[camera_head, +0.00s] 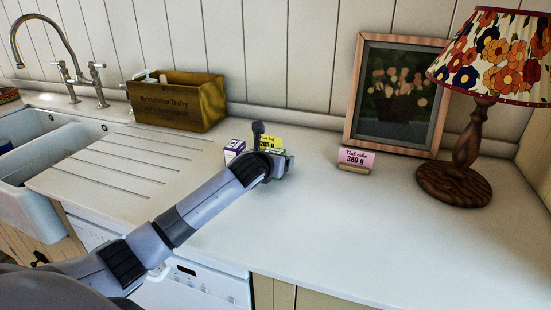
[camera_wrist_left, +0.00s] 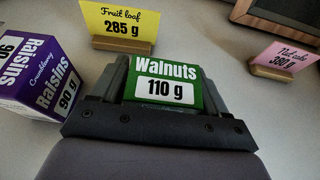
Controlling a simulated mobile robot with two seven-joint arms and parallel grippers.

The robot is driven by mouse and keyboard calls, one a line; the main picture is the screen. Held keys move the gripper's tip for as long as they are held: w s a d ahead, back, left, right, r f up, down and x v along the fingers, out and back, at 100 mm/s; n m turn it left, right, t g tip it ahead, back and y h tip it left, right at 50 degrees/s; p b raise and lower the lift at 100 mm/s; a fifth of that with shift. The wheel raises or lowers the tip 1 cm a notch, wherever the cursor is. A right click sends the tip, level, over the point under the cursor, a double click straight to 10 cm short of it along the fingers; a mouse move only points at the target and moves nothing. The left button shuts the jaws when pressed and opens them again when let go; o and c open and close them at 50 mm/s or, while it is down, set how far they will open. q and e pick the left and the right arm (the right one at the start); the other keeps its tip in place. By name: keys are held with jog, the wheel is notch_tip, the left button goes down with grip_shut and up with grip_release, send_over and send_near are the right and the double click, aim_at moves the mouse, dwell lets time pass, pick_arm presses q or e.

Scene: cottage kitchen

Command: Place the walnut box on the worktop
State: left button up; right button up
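The walnut box (camera_wrist_left: 167,68) is green with a white label reading "Walnuts 110 g". In the left wrist view it sits between the two fingers of my left gripper (camera_wrist_left: 165,88), which press against its sides. In the head view my left gripper (camera_head: 270,154) is low over the worktop (camera_head: 330,225), behind its middle. Only a small part of the box shows there, beside the fingers. I cannot tell whether its base touches the worktop. My right gripper is not in view.
A purple raisins box (camera_wrist_left: 38,80) stands close left of my gripper. A yellow "Fruit loaf 285 g" card (camera_wrist_left: 122,24) is just behind. A pink "Nut cake 380 g" card (camera_head: 356,158), picture frame (camera_head: 440,120) and lamp (camera_head: 467,155) stand right. The front worktop is clear.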

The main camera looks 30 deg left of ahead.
pick_arm(q)
jog(key=shift+o, duration=0.6)
jog(key=shift+r, duration=0.2)
jog(key=v, duration=1.1)
jog(key=shift+s+d+p, duration=0.1)
jog(key=shift+s+p, duration=0.2)
jog(key=shift+s+r, duration=0.1)
jog(key=shift+s, duration=0.1)
